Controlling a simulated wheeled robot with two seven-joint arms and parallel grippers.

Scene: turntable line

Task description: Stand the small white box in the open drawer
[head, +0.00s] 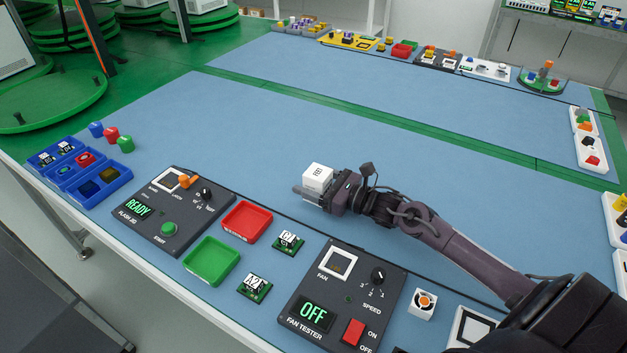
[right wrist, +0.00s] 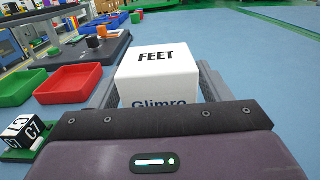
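The small white box (head: 317,176) is between the fingers of my right gripper (head: 322,193), over the blue mat. In the right wrist view the box (right wrist: 157,72) fills the space between the two fingers, which lie along its sides. The word "FEET" is on its top face and "Glimro" on the face towards my gripper, partly hidden by the gripper body. I cannot tell how far the box is above the mat. No open drawer shows in either view. My left gripper is not in view.
Left of my right gripper are the flash jig (head: 178,211), a red tray (head: 246,222) and a green tray (head: 211,262). The fan tester (head: 341,297) is in front. A blue divided bin (head: 91,183) is at far left. The blue mat (head: 300,115) behind is clear.

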